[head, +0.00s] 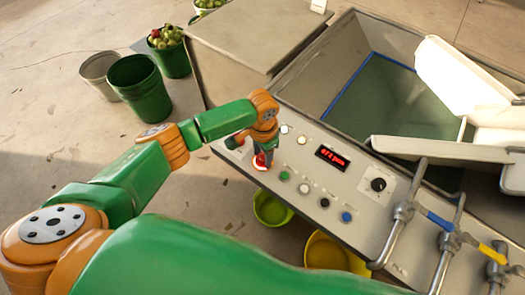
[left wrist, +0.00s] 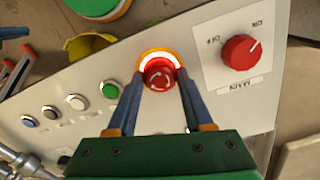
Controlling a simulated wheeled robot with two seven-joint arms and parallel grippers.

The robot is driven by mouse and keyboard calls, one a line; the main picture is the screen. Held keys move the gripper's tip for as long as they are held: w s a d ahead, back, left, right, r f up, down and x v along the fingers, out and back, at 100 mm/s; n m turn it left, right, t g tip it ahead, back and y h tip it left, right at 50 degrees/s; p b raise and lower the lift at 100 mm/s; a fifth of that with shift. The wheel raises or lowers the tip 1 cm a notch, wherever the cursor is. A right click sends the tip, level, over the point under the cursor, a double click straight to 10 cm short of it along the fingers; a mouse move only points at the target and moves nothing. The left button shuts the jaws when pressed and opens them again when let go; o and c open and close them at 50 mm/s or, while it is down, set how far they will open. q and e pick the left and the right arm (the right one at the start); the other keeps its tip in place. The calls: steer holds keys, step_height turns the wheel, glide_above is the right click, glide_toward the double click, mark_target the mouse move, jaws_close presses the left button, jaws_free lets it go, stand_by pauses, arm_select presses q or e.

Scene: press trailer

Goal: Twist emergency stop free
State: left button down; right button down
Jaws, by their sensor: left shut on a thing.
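The red emergency stop button (left wrist: 158,76) sits in a lit orange-white ring on the pale control panel in the left wrist view. In the head view the red button (head: 260,162) shows at the panel's left part, partly hidden by my gripper. My left gripper (left wrist: 157,82) is shut on the button, one finger on each side of it. In the head view my left gripper (head: 264,152) reaches down onto it from above. My right gripper is not in either view.
Beside the button are a red MAIN switch (left wrist: 240,51), several small buttons, a red display (head: 332,157) and a black knob (head: 379,185). Pipes with valves (head: 403,211) stand at the right. Green buckets (head: 140,90) stand on the floor at the left.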

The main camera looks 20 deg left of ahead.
arm_select(q)
steer(key=shift+m+p, duration=0.35)
steer(key=shift+m, duration=0.65)
steer(key=shift+c, duration=1.5)
jaws_free()
steer(key=shift+w, duration=0.1)
